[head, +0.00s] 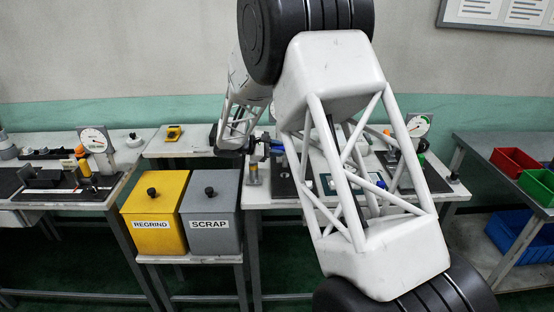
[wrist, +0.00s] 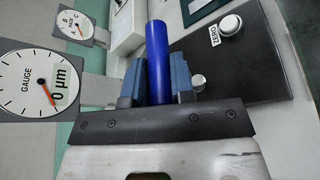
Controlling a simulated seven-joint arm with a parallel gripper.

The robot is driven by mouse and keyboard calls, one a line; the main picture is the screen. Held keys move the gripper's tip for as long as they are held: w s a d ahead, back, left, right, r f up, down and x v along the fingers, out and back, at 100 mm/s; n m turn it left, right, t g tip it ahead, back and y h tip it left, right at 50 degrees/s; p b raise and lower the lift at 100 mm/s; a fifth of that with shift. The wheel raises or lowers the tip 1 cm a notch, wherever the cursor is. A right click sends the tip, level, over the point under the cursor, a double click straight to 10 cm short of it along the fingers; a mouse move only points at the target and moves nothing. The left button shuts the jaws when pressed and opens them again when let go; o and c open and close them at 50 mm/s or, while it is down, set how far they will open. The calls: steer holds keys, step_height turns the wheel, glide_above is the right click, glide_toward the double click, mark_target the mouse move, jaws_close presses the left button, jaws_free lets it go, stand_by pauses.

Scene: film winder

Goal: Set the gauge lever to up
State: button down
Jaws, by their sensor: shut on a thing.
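A blue rod (wrist: 158,60) stands out between the two blue finger pads of my gripper (wrist: 160,82) in the wrist view. The gripper is shut on it. I cannot tell from the picture whether this rod is the gauge lever. A white gauge dial (wrist: 30,82) marked GAUGE, with a red needle and a 0 µm readout, is at the left of the wrist view. In the head view, my gripper (head: 262,148) is over the left part of the middle bench (head: 285,190), and my arm hides much of that bench.
A dark panel (wrist: 265,65) with a white round knob (wrist: 230,25) lies right of the rod. A second dial (wrist: 75,25) is farther back. A yellow REGRIND bin (head: 153,207) and grey SCRAP bin (head: 210,208) stand left of the bench.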

steer(key=w+r+n+g, duration=0.2)
steer(key=w+r, duration=0.4)
steer(key=w, duration=0.4)
steer(key=shift+d+r+n+g, duration=0.15)
steer(key=shift+r+n+g, duration=0.2)
steer(key=shift+n, duration=0.45)
steer(key=shift+r, duration=0.1)
steer(key=c, duration=1)
jaws_free()
steer(key=shift+o, duration=0.2)
steer(key=shift+a, duration=0.2)
steer(key=v, duration=0.7)
steer(key=shift+a+r, duration=0.2)
steer(key=shift+r, duration=0.1)
steer(key=shift+c, duration=0.5)
